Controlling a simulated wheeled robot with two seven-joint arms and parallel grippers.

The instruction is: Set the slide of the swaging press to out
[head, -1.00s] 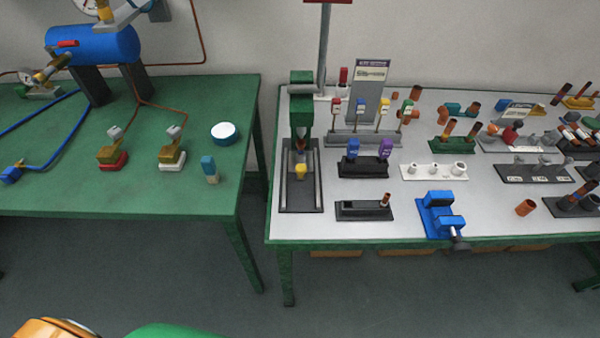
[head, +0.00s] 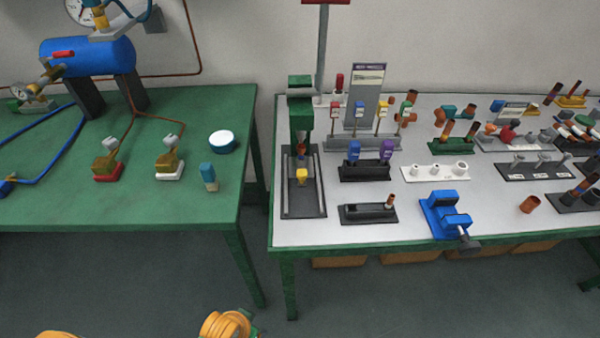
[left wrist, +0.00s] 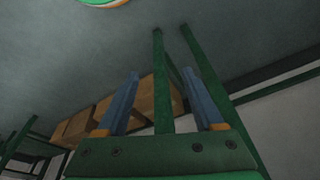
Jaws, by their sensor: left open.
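The swaging press (head: 301,124) stands at the left end of the white-topped table. It has a green upright body over a dark, long base with grey rails. A yellow part (head: 302,176), which looks like the slide's knob, sits between the rails near the middle of the base. My left gripper (left wrist: 161,73) shows in the left wrist view with its two blue fingers apart and nothing between them. Table legs and the floor lie beyond it. Its fingers are not visible in the head view, so it is away from the press. My right gripper is not in view.
A blue vise (head: 440,212) is at the table's front edge. A black block (head: 368,213) and a holder with blue and purple items (head: 364,171) stand right of the press. A green table (head: 75,205) is to the left, with a gap between. Brown boxes (head: 340,262) sit underneath.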

